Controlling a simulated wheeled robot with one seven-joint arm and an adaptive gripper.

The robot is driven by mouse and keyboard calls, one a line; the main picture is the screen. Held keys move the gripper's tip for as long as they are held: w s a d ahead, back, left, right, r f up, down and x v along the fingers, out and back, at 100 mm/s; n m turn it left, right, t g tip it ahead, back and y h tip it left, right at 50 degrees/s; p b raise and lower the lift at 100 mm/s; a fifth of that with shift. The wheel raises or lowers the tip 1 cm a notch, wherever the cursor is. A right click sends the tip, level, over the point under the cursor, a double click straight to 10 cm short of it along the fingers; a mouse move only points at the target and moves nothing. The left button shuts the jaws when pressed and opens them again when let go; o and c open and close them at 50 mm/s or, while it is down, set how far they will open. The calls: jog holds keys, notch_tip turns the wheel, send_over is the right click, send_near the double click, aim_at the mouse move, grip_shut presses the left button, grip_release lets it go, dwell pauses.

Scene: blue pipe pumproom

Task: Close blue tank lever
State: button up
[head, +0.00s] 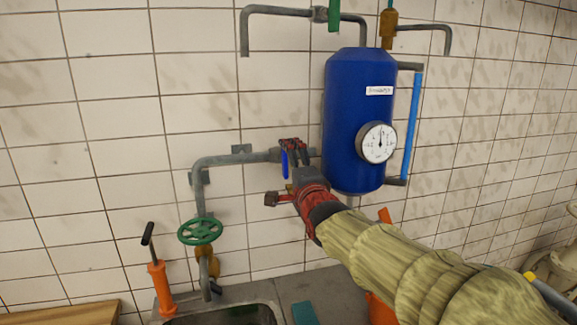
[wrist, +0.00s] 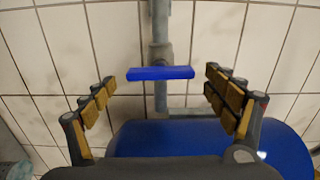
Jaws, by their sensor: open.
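The blue tank (head: 345,105) with a round white gauge hangs on the tiled wall; its blue surface also shows at the bottom of the wrist view (wrist: 288,150). The blue lever (head: 284,164) sits on the grey pipe left of the tank. In the wrist view the lever (wrist: 160,73) lies crosswise to its pipe; in the head view it points down. My gripper (head: 292,146) is open at the lever, partly hiding the valve. In the wrist view the lever lies between the spread fingers of my gripper (wrist: 161,80), with visible gaps at both ends.
A green handwheel (head: 200,231) is on the pipe at lower left. An orange pump with a black handle (head: 160,285) stands by the sink (head: 225,312). A light-blue tube (head: 412,125) runs down the tank's right side. Pipes (head: 345,17) cross above the tank.

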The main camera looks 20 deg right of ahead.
jog(key=s, duration=1.1)
jog(key=s+f+n+g, duration=0.3)
jog(key=s+f+n, duration=0.15)
jog(key=f, duration=0.35)
jog(key=s+f+n+g, duration=0.35)
jog(key=f+n, duration=0.25)
jog(key=f, duration=0.3)
jog(key=s+f+n+g, duration=0.3)
jog(key=s+f, duration=0.1)
jog(key=s, duration=0.5)
jog(key=s+f+n+g, duration=0.3)
jog(key=s+n, duration=0.1)
jog(key=s, duration=0.6)
jog(key=shift+s+f+p, duration=0.25)
jog(key=shift+f+p, duration=0.1)
jog(key=shift+f, duration=0.05)
